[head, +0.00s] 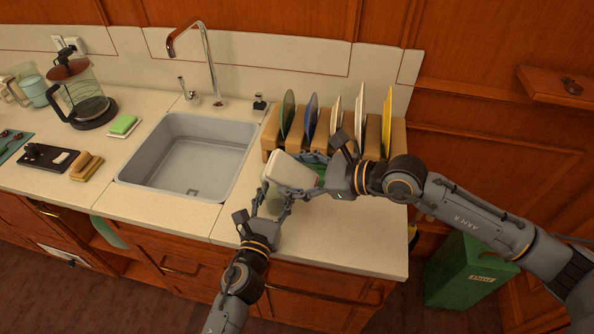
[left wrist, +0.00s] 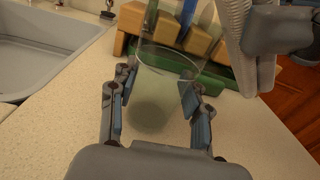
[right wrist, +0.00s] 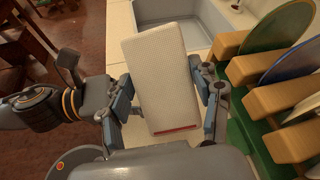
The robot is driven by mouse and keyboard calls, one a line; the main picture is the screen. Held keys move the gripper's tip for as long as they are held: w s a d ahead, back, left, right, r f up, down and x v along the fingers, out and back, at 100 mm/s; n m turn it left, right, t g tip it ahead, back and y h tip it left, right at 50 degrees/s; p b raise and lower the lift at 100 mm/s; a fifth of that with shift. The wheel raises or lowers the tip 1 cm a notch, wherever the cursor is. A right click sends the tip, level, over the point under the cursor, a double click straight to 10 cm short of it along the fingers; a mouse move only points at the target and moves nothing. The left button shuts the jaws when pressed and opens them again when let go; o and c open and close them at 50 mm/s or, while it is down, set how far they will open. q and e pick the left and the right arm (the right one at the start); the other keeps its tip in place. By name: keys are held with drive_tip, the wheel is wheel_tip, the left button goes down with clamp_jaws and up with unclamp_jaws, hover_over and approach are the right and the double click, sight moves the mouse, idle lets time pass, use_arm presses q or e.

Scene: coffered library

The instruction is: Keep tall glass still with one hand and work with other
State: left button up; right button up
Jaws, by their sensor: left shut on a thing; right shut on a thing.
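The tall glass (left wrist: 160,98) is clear and stands upright on the counter between the fingers of my left gripper (left wrist: 158,105), which is shut on it. In the head view my left gripper (head: 272,205) and the white block hide most of the glass. My right gripper (right wrist: 163,95) is shut on a white, textured block like a folded cloth or sponge, with a red stripe at one end. This white block (right wrist: 160,70) is tilted above and beside the glass rim in the head view (head: 290,170). I cannot tell whether it touches the glass.
A wooden plate rack (head: 267,142) with several coloured plates stands close behind. A grey sink (head: 190,160) is to the left. Further left are a green sponge (head: 123,125), a brush (head: 87,166) and a French press (head: 85,95). The counter's front right (head: 350,240) is clear. A green bin (head: 470,270) stands on the floor.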

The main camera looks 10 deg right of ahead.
sight(286, 185)
use_arm(q)
drive_tip(key=shift+d, duration=0.1)
use_arm(e)
drive_tip(key=shift+s+a, duration=1)
drive_tip(key=shift+s, duration=0.25)
drive_tip(key=shift+w+d, duration=1.35)
drive_tip(key=shift+w, duration=0.3)
drive_tip(key=shift+s+a, duration=1.3)
drive_tip(key=shift+s, duration=0.3)
drive_tip(key=shift+s+d+r, duration=0.45)
drive_tip(key=shift+d+r, duration=0.1)
drive_tip(key=shift+r, duration=0.15)
drive_tip(key=shift+s+d+r, duration=0.4)
drive_tip(key=shift+d+r, duration=0.15)
drive_tip(key=shift+r, duration=0.15)
drive_tip(key=shift+s+d+r, duration=0.45)
drive_tip(key=shift+d+r, duration=0.1)
drive_tip(key=shift+r, duration=0.15)
drive_tip(key=shift+r, duration=0.1)
drive_tip(key=shift+s+d+r, duration=0.65)
drive_tip(key=shift+d+r, duration=0.2)
drive_tip(key=shift+r, duration=0.15)
